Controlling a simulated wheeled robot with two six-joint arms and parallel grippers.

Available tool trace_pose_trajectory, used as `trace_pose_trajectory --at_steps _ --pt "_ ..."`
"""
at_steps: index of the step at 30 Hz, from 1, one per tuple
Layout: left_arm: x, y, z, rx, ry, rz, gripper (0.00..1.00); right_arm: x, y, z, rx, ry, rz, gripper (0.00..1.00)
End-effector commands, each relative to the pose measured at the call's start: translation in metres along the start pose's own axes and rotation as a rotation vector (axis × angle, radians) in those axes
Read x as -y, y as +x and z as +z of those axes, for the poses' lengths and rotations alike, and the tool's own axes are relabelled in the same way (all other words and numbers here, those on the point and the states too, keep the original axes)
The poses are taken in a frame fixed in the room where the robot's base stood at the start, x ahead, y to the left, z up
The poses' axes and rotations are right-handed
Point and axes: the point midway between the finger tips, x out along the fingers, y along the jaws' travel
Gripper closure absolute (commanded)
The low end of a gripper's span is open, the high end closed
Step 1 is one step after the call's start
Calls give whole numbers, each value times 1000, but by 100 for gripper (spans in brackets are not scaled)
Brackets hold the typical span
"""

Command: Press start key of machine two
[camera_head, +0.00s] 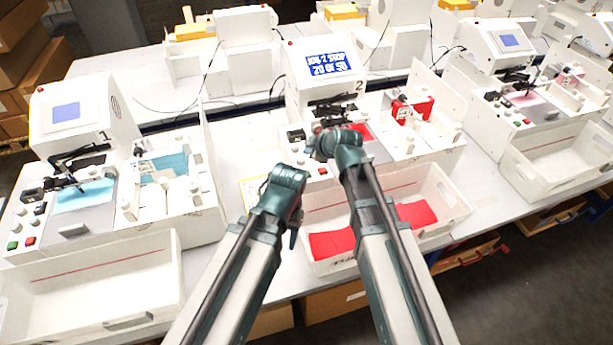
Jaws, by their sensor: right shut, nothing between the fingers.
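Machine two (325,66) is the white plotter in the middle, with a lit blue screen showing text and a "2" on its side. Its key panel is at its front left; a red key (322,170) shows there. The green start key cannot be made out, and my arms cover part of the panel. My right gripper (314,150) is shut and empty over this panel; whether it touches a key cannot be told. My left gripper (293,238) is lower and to the left, in front of the machine, mostly hidden behind its own wrist.
Machine one (80,112) stands at the left, with green and red keys at its front. Another machine (503,45) stands at the right. A white bin (445,190) with red sheets is in front of machine two. Empty bins (90,285) stand before the neighbouring machines.

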Motion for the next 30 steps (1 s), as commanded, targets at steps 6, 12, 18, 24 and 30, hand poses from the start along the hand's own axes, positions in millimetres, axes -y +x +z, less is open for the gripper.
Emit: trace_pose_trajectory --at_steps 6,12,18,24,30 --pt "-3 35 -2 0 1 0 50 18 25 18 0 0 0 100" --pt "-6 61 -4 0 0 0 50 31 43 31 0 0 0 100" --pt "-7 71 -4 0 -1 0 50 36 50 36 0 0 0 100" --pt "-7 70 -4 0 -1 0 50 36 49 36 0 0 0 100" --pt "-7 70 -4 0 -1 0 50 36 49 36 0 0 0 100"
